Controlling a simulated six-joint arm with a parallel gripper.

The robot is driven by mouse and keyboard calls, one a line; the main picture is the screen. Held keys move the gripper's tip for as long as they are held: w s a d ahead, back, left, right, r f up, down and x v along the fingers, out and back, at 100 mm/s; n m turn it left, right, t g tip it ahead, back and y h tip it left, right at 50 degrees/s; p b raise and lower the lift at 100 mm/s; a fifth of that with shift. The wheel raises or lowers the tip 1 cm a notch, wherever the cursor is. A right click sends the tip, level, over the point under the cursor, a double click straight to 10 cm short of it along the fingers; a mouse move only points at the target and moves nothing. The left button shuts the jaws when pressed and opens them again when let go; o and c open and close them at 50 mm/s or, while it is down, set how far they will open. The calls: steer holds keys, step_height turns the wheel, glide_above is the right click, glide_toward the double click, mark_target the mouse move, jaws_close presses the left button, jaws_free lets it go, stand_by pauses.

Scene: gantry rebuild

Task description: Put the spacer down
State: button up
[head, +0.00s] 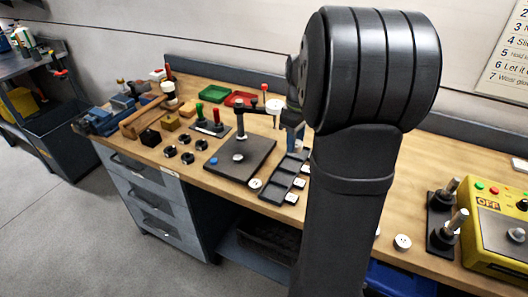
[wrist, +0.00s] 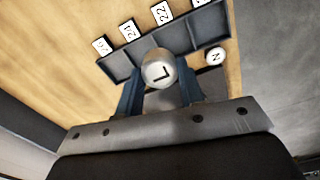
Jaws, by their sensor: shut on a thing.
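The spacer (wrist: 157,68), a pale round piece with a letter L on its end face, is held between the two blue fingers of my gripper (wrist: 160,88) in the wrist view. Behind it is a dark tray (wrist: 205,30) with several compartments. The spacer overlaps the tray in that view, and I cannot tell whether it touches it. In the head view the tray (head: 272,191) lies on the wooden bench. Only part of my gripper (head: 291,138) shows there, beside my large dark arm, and I cannot make out the spacer.
Numbered white tags (wrist: 128,30) line one tray edge; a round piece marked N (wrist: 215,56) lies at the other. A dark plate (head: 245,170) and gauge stand (head: 264,100) are left of the tray. A yellow box (head: 490,235) stands right. My arm hides the middle bench.

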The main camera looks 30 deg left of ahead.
steer(key=a+r, duration=0.3)
steer(key=a, duration=0.5)
glide_above(237, 157)
step_height(237, 157, down, 7)
steer(key=shift+w+d+r, duration=0.1)
steer(key=shift+r, duration=0.05)
steer(key=shift+f, duration=2.1)
steer(key=shift+f, duration=0.1)
steer(key=o, duration=0.6)
steer(key=shift+f, duration=0.1)
steer(key=o, duration=0.4)
